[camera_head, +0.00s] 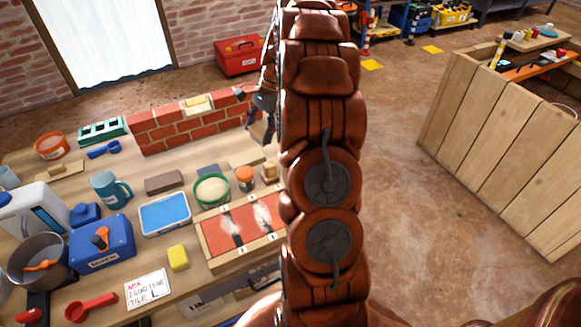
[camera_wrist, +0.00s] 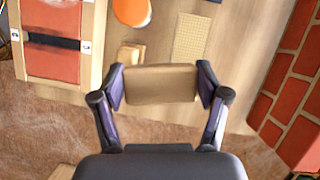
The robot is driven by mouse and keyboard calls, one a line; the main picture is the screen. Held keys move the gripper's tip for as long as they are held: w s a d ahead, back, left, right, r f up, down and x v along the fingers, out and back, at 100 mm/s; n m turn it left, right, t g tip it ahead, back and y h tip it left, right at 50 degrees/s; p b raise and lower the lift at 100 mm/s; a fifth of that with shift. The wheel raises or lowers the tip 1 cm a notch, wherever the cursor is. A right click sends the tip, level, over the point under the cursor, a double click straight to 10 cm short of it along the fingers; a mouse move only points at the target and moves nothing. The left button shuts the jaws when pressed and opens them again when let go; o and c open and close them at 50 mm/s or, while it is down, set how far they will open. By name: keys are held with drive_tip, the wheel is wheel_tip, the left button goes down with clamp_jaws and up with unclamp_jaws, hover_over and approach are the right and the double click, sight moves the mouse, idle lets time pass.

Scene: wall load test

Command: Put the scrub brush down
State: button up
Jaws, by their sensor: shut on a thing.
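The scrub brush (camera_wrist: 160,84) shows in the wrist view as a plain tan wooden block; no bristles are visible. My gripper (camera_wrist: 161,83) is shut on it, one finger at each short end. The brush appears over the strip of wooden table (camera_wrist: 235,70) near its edge, with brown floor beyond. I cannot tell whether it touches the table. In the head view, part of my gripper (camera_head: 263,108) shows by the right end of the brick wall.
The low brick wall (camera_head: 190,123) stands close to my gripper. A light dotted board (camera_wrist: 190,37), a small wooden block (camera_wrist: 130,55) and an orange-lidded jar (camera_wrist: 132,12) lie near the brush. A red panel in a wooden frame (camera_head: 222,233) and a green tub (camera_head: 212,190) are nearby.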

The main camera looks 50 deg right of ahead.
drive_tip(key=s+d+f+m+t, duration=0.1)
drive_tip(key=s+d+f+m, duration=0.15)
drive_tip(key=s+d, duration=0.35)
drive_tip(key=f, duration=0.6)
drive_tip(key=s+f, duration=0.1)
drive_tip(key=f, duration=0.2)
drive_tip(key=shift+a, duration=0.3)
drive_tip(key=shift+f, duration=0.1)
drive_tip(key=o, duration=1)
drive_tip(key=v, duration=1.2)
drive_tip(key=shift+s+a+p, duration=0.1)
drive_tip(key=shift+a+p, duration=0.1)
drive_tip(key=shift+p, duration=0.1)
